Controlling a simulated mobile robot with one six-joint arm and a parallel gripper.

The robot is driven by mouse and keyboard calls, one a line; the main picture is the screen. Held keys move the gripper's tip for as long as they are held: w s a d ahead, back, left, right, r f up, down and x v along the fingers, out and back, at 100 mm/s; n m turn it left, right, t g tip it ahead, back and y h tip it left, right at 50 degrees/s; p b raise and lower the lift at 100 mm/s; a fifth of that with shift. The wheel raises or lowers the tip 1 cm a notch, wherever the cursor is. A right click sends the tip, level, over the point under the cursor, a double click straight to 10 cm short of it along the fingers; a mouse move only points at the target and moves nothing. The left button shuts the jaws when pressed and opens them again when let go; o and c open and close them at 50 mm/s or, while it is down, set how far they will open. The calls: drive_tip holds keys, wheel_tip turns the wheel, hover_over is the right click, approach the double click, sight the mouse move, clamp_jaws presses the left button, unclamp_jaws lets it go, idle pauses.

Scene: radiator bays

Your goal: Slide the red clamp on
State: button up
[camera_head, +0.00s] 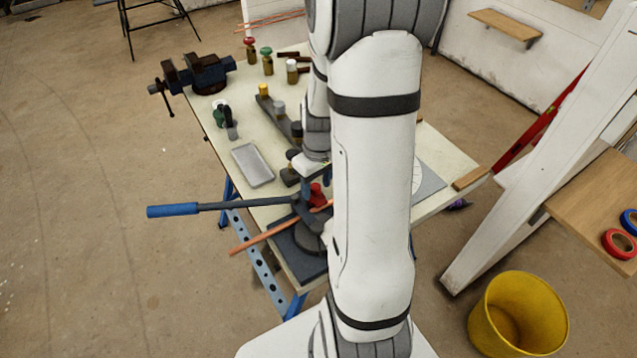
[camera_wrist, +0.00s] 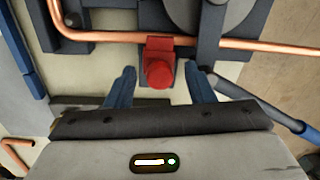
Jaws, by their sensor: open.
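The red clamp (camera_wrist: 159,70) shows in the wrist view, right at a copper pipe (camera_wrist: 105,37) that runs across the picture. It lies between and just ahead of the two blue fingertips of my gripper (camera_wrist: 160,78). The gripper is open, with a gap on each side of the clamp. In the head view the clamp (camera_head: 316,194) is a small red shape on the dark pipe bender (camera_head: 312,236), partly hidden by my arm. The copper pipe (camera_head: 262,239) sticks out to the lower left there. Whether the clamp grips the pipe, I cannot tell.
The bender's long blue-handled lever (camera_head: 172,210) reaches out left past the bench (camera_head: 290,258). A metal tray (camera_head: 252,165), a vise (camera_head: 193,74) and several small bottles stand farther back. A yellow bucket (camera_head: 517,315) is on the floor at right. Open floor lies to the left.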

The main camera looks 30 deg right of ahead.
sight(318, 187)
wheel_tip(318, 187, up, 8)
drive_tip(key=shift+d+f+b, duration=0.15)
drive_tip(key=shift+f+b, duration=0.05)
drive_tip(key=shift+b, duration=0.1)
idle(0.4)
drive_tip(key=shift+r, duration=0.2)
drive_tip(key=s+a+r+m+t, duration=0.2)
drive_tip(key=s+a+r+t, duration=0.1)
drive_tip(key=s+a+r, duration=0.7)
drive_tip(key=shift+s+a+t+h, duration=0.3)
drive_tip(key=shift+s+a, duration=0.25)
drive_tip(key=shift+a, duration=0.5)
drive_tip(key=shift+c, duration=0.3)
